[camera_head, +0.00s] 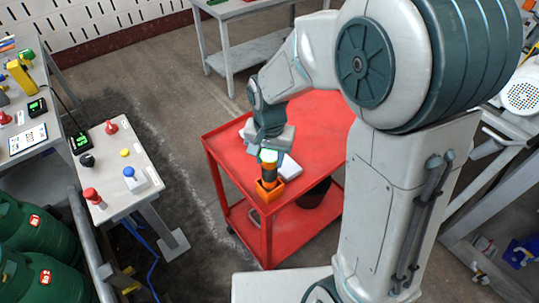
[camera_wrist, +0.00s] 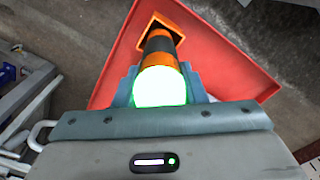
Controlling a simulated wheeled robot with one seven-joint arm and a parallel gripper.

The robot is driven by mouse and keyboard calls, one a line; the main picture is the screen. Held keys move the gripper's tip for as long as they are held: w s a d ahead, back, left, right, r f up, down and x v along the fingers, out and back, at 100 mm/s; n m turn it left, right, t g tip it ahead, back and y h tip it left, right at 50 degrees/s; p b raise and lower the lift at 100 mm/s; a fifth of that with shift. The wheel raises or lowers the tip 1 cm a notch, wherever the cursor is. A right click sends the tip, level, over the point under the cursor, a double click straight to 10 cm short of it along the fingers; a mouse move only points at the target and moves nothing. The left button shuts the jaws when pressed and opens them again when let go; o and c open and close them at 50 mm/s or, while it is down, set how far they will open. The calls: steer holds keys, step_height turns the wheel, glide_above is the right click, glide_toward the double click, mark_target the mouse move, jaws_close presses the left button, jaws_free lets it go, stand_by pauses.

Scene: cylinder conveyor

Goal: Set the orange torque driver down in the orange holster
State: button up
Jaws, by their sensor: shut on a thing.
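The orange torque driver (camera_head: 269,171) has dark bands and a brightly glowing end. It also shows in the wrist view (camera_wrist: 162,50). My gripper (camera_head: 268,153) is shut on the driver near its glowing end; in the wrist view its fingers (camera_wrist: 160,88) flank that end. The orange holster (camera_head: 268,192) is a small open box at the near corner of the red cart. In the wrist view the holster (camera_wrist: 190,34) lies past the driver, whose far end overlaps its dark opening. I cannot tell how deep the driver's tip is, as the holster walls hide it.
The red cart (camera_head: 315,118) has a raised rim and free room on its top behind my gripper. A pale box-like thing (camera_head: 290,166) lies beside the holster. A stand with knobs and buttons (camera_head: 123,168) is to the left. A dark bin (camera_head: 313,193) sits on the lower shelf.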

steer(key=o, duration=1.2)
steer(key=shift+o, duration=0.2)
steer(key=shift+r, duration=0.1)
step_height(320, 180, up, 14)
steer(key=s+d+f+n+t, duration=0.2)
steer(key=s+d+f+n, duration=0.1)
steer(key=s+d, duration=0.8)
steer(key=shift+s+d+n+t, duration=0.3)
steer(key=shift+s+d, duration=0.05)
steer(key=shift+s, duration=0.05)
